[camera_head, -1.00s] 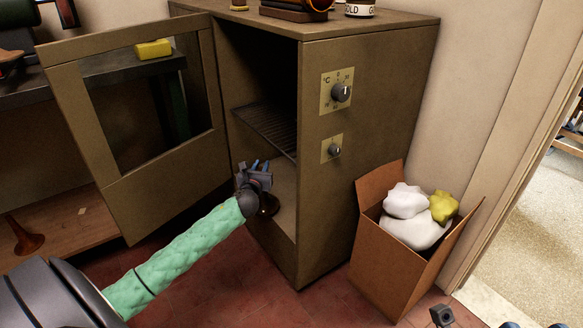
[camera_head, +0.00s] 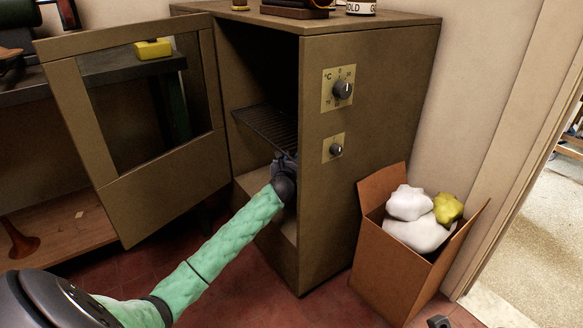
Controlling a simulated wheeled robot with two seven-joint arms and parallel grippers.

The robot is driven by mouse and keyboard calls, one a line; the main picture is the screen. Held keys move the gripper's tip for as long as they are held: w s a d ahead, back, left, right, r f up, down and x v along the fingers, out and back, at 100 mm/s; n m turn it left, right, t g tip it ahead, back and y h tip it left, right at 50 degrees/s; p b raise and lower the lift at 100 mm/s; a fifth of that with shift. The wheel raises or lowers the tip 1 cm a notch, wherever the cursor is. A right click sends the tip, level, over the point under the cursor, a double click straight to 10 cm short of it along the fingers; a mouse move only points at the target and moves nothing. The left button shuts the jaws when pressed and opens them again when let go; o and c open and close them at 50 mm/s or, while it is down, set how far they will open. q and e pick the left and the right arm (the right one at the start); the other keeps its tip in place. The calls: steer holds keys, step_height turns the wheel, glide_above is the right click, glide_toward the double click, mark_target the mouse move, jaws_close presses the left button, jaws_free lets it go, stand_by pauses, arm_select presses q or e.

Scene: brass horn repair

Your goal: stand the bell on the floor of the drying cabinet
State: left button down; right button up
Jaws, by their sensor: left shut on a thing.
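The drying cabinet (camera_head: 318,215) stands in the middle with its windowed door (camera_head: 165,180) swung open to the left. My left gripper (camera_head: 284,160) is inside the opening, below the wire shelf (camera_head: 268,128) and above the cabinet floor. It is shut on the bell, but the wrist and arm hide the bell and most of the fingers. I cannot see whether the bell touches the floor. A small dark part (camera_head: 438,322) at the bottom edge appears to be of my right gripper; its jaws do not show.
A cardboard box (camera_head: 395,260) with white and yellow cloths stands right of the cabinet. A brown flared horn piece (camera_head: 20,241) stands on a low shelf at left. A yellow sponge (camera_head: 153,49) lies on the bench behind the door. The open door bounds the left side.

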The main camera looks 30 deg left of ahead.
arm_select(q)
step_height(320, 180, down, 3)
steer(key=shift+f+b, duration=0.15)
steer(key=shift+b, duration=0.6)
steer(key=c, duration=1.2)
jaws_free()
steer(key=shift+c, duration=0.2)
steer(key=shift+s+d+p, duration=0.15)
steer(key=shift+s+p, duration=0.15)
steer(key=shift+s, duration=0.2)
steer(key=p+v, duration=0.2)
steer(key=v, duration=0.9)
steer(key=shift+p, duration=0.4)
